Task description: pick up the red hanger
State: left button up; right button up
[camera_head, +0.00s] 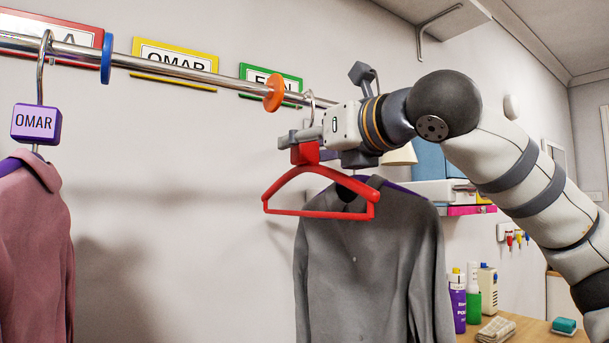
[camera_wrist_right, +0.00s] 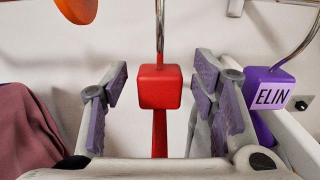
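The red hanger (camera_head: 318,170) hangs from the rail by its metal hook, in front of a grey shirt. Its red block (camera_wrist_right: 159,87) is between the fingers of my right gripper (camera_head: 303,138) in the right wrist view. Those fingers are open, with a gap on each side of the block. The gripper (camera_wrist_right: 161,78) reaches in from the right in the head view and covers part of the hook and block. The hanger carries no garment that I can see. My left gripper is not in view.
The metal rail (camera_head: 190,79) has a blue divider (camera_head: 106,58) and an orange divider (camera_head: 273,93). A purple ELIN block (camera_wrist_right: 270,92) is close to the right finger. A pink shirt (camera_head: 38,245) hangs at left. Bottles (camera_head: 472,295) stand on a table at lower right.

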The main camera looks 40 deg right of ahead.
aim_at(313, 118)
jog(key=c, duration=0.9)
jog(key=shift+c, duration=0.2)
jog(key=shift+r, duration=0.4)
jog(key=r, duration=0.1)
jog(key=s+r, duration=0.1)
jog(key=r, duration=0.1)
jog(key=shift+p, duration=0.3)
jog(key=s+a, duration=0.2)
jog(key=s, duration=1.5)
jog(key=shift+f, duration=0.25)
